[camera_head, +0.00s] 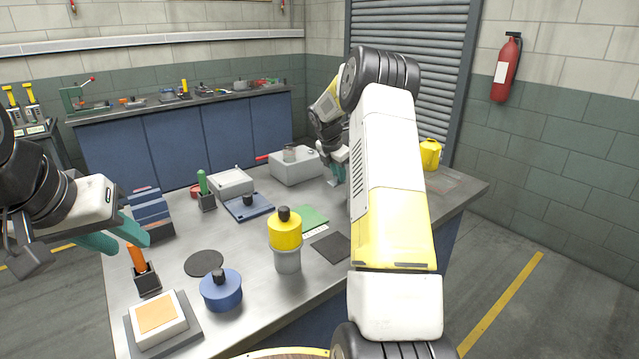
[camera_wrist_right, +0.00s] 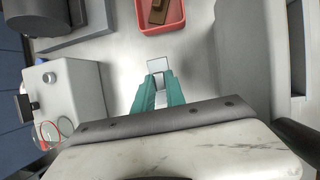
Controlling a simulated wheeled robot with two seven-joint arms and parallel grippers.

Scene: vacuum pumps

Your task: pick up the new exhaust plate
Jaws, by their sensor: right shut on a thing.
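My right gripper (camera_wrist_right: 161,88) is shut on a small light grey square plate, which I take to be the exhaust plate (camera_wrist_right: 160,65). The plate sticks out past the teal fingertips in the right wrist view. In the head view the right gripper (camera_head: 337,170) is at the far right part of the workbench, beside the grey box-shaped pump, and my own arm hides part of that area. My left gripper (camera_head: 130,243) is over the left edge of the bench, its teal fingers apart and empty.
The workbench (camera_head: 185,240) holds a grey pump (camera_head: 297,167), a yellow-topped cylinder (camera_head: 285,232), a blue round pot (camera_head: 221,291), a green-handled tool (camera_head: 203,186) and an orange-topped block (camera_head: 158,315). A red bin (camera_wrist_right: 160,27) shows in the right wrist view.

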